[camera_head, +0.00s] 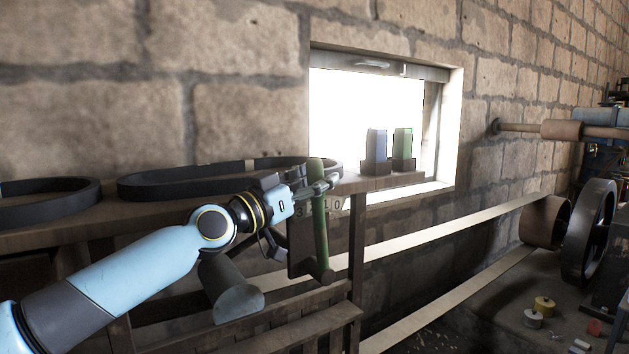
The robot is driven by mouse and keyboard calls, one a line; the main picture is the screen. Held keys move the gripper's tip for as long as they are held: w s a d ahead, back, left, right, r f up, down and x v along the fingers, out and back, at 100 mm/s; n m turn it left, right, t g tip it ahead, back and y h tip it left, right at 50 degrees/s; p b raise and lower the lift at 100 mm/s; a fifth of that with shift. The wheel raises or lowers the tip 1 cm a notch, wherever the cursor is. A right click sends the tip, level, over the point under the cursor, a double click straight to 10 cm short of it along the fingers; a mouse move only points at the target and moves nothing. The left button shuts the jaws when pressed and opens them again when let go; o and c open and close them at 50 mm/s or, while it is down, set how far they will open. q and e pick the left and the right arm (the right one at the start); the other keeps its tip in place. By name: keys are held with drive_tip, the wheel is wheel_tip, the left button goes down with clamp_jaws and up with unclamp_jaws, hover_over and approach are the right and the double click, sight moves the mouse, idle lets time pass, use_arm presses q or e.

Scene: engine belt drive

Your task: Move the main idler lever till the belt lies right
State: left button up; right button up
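A green lever (320,238) stands nearly upright at the right end of the wooden bench, with a rounded lower end. A pale flat belt (440,237) runs in two strands from the lower left to a brown drum pulley (545,221) at the right. My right gripper is not in view.
Dark loose belts (140,187) lie on the bench shelf (130,220). A dark wheel (588,232) stands right of the drum. Small yellow (544,306) and red (594,327) parts lie at lower right.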

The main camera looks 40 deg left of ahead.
use_arm(q)
drive_tip(key=shift+s+a+f, duration=0.15)
drive_tip(key=shift+s+f, duration=0.05)
drive_tip(key=shift+s, duration=0.3)
drive_tip(key=v, duration=0.2)
drive_tip(key=shift+s, duration=0.3)
drive_tip(key=v, duration=0.8)
drive_tip(key=shift+s+a, duration=0.1)
drive_tip(key=shift+s, duration=0.05)
